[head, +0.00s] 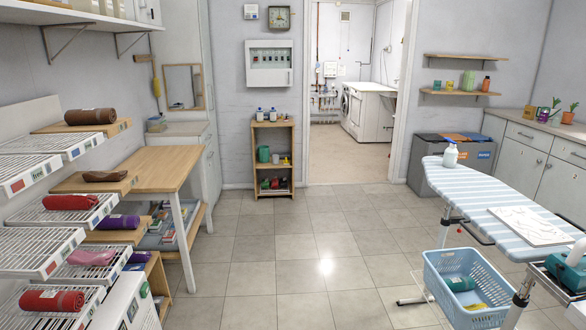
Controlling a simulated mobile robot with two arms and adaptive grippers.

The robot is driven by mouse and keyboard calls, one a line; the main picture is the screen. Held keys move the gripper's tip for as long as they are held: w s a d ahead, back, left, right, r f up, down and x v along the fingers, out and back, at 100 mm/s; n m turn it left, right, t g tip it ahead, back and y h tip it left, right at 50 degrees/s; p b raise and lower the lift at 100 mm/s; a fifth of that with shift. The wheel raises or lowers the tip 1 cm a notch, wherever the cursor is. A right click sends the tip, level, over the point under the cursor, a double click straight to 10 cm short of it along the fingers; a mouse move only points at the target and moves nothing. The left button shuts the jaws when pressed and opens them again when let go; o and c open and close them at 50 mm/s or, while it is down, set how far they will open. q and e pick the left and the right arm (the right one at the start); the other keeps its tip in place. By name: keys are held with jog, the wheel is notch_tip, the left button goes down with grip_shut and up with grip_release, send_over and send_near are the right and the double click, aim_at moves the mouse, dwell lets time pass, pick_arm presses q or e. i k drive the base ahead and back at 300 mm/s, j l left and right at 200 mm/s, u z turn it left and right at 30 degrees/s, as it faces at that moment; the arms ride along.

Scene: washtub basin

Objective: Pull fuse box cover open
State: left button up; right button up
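The fuse box (269,77) is a light grey box on the back wall, left of the doorway and above a small wooden shelf unit. A row of small switches shows across its upper half, and its lower front is plain. I cannot tell from here whether the switches show through a window in the cover or beside it. Neither of my grippers is in the head view. Nothing blocks the view of the box, which is across the room from me.
The small wooden shelf unit (257,158) with bottles stands below the box. The tiled floor (270,250) is clear in the middle. Wire racks (40,250) and a wooden table (150,165) line the left; an ironing board (485,190) and blue basket (440,300) stand right.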

aim_at(258, 77)
jog(key=i, duration=5.3)
jog(key=i+z, duration=0.15)
jog(key=i, duration=0.4)
jog(key=i+j+z, duration=0.1)
jog(key=i, duration=0.45)
jog(key=i+j+z, duration=0.15)
jog(key=i, duration=0.4)
jog(key=j, duration=0.1)
